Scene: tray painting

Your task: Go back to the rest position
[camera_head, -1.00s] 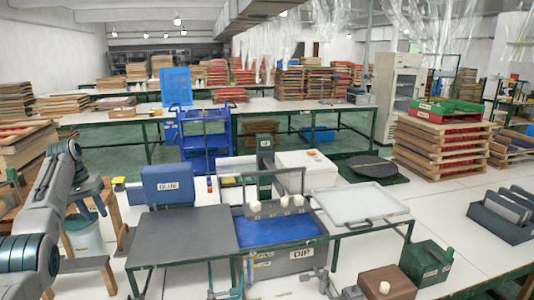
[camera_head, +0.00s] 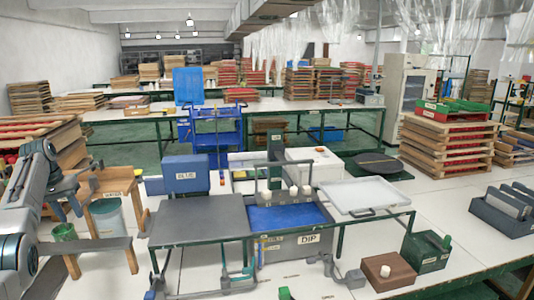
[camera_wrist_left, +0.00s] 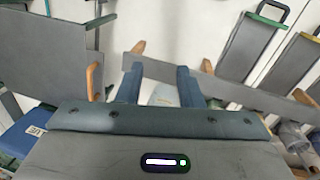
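My left arm comes in from the left edge of the head view. A grey strip lies beyond the fingertips. My right gripper is in neither view.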

